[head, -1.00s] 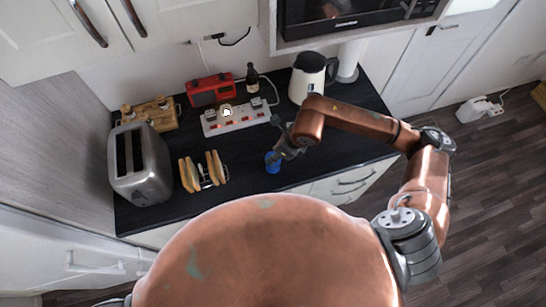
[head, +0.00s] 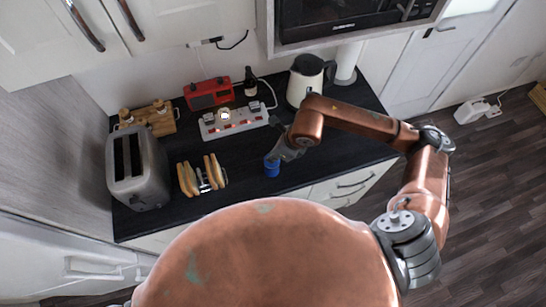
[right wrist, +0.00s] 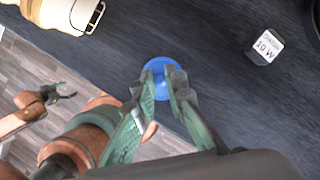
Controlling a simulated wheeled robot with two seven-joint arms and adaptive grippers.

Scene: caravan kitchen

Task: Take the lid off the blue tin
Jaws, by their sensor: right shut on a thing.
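The blue tin (head: 272,169) stands upright on the dark counter near its front edge. In the right wrist view, its round blue top (right wrist: 161,66) shows between and behind the fingers. My right gripper (head: 276,156) is over the tin from above. It also shows in the right wrist view (right wrist: 163,88), shut on the tin's lid. The fingers hide part of the top, and I cannot see a gap between lid and body. My left gripper (right wrist: 64,92) shows small at the left of the right wrist view, apart from the tin; its jaws are too small to judge.
A toast rack with bread (head: 203,175) and a toaster (head: 138,168) stand left of the tin. A power strip (head: 234,121), red radio (head: 208,93), dark bottle (head: 251,82) and kettle (head: 305,80) stand behind. A small labelled block (right wrist: 264,46) is nearby. Counter around the tin is clear.

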